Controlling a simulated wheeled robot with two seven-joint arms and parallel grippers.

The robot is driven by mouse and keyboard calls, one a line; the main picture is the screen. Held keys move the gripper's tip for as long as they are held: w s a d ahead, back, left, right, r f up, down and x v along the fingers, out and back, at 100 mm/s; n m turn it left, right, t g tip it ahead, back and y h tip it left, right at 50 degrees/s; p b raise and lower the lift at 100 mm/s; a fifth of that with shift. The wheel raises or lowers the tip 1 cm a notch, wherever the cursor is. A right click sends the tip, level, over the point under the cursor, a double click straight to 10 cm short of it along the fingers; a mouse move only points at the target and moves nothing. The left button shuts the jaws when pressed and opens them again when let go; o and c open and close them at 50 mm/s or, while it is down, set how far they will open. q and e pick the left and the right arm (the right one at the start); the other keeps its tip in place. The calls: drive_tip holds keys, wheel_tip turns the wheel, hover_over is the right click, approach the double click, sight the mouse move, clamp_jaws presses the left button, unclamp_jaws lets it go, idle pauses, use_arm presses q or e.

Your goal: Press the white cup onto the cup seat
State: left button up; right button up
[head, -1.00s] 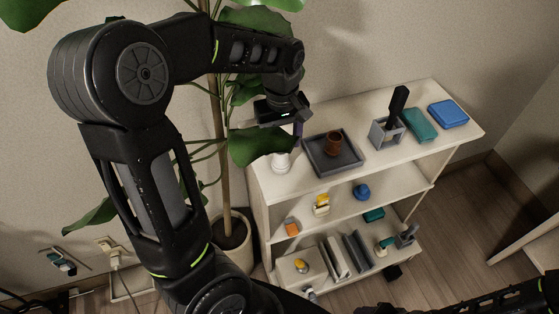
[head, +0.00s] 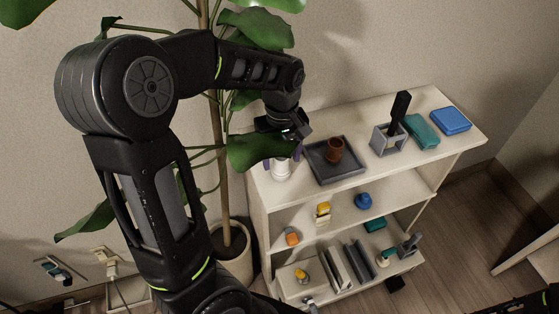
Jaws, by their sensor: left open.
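A small white object (head: 281,171), which looks like the white cup, stands on the left end of the shelf top, partly hidden by a leaf and my gripper. I cannot make out the cup seat apart from it. My left gripper (head: 284,158) is open, pointing down over the white object, with its purple fingertips close around its top. I cannot tell whether they touch it. My right gripper is not in view.
A dark tray (head: 322,177) holding a brown cup (head: 334,150) lies just right of the gripper. A grey holder (head: 388,140), a teal case (head: 421,131) and a blue case (head: 451,120) stand farther right.

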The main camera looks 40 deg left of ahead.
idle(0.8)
use_arm(q)
clamp_jaws()
idle(0.5)
